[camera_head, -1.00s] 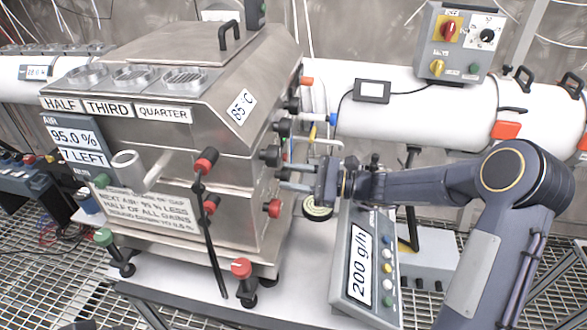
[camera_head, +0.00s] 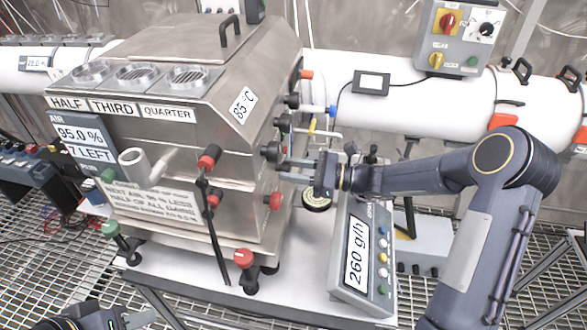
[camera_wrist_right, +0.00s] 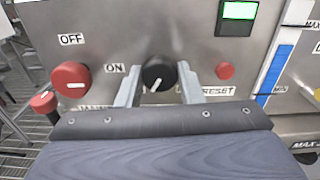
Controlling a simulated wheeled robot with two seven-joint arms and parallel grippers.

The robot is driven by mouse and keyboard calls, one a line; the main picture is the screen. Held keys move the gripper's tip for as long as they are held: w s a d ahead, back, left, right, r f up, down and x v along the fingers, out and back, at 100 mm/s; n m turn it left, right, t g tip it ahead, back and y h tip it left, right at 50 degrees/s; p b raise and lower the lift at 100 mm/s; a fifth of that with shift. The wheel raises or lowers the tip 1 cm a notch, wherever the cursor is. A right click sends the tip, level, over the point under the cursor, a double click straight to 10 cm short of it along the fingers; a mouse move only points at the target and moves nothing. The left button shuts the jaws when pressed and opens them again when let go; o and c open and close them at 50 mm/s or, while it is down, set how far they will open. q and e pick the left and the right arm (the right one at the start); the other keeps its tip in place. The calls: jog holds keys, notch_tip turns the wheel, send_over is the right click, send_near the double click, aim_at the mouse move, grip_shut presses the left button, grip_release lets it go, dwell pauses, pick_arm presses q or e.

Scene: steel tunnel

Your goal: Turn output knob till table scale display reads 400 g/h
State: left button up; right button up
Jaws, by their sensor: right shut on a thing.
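A black knob with a white pointer line sits on the side of the steel machine. It shows in the right wrist view (camera_wrist_right: 158,74) and in the head view (camera_head: 271,152). My right gripper (camera_wrist_right: 158,86) is shut on it, one finger on each side of the knob; the gripper also shows in the head view (camera_head: 284,168). The label under the knob is hidden by the gripper. The table scale (camera_head: 340,283) has a tilted display (camera_head: 357,254) reading 260 g/h. My left gripper (camera_head: 125,322) is partly in view at the bottom left, away from the machine, its opening unclear.
The steel machine (camera_head: 235,160) stands on a white table (camera_head: 300,270). Beside the knob, the right wrist view shows a red OFF/ON knob (camera_wrist_right: 70,85) and a small red button (camera_wrist_right: 224,71). A control box (camera_head: 455,40) and white pipe (camera_head: 420,105) are behind.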

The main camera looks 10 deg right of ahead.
jog(key=o, duration=1)
jog(key=shift+d, duration=0.15)
jog(key=shift+s+d+f, duration=0.1)
jog(key=shift+s+d, duration=0.05)
jog(key=shift+d, duration=0.15)
jog(key=b+v, duration=0.1)
jog(key=v, duration=0.6)
jog(key=shift+b, duration=0.3)
jog(key=shift+s, duration=0.1)
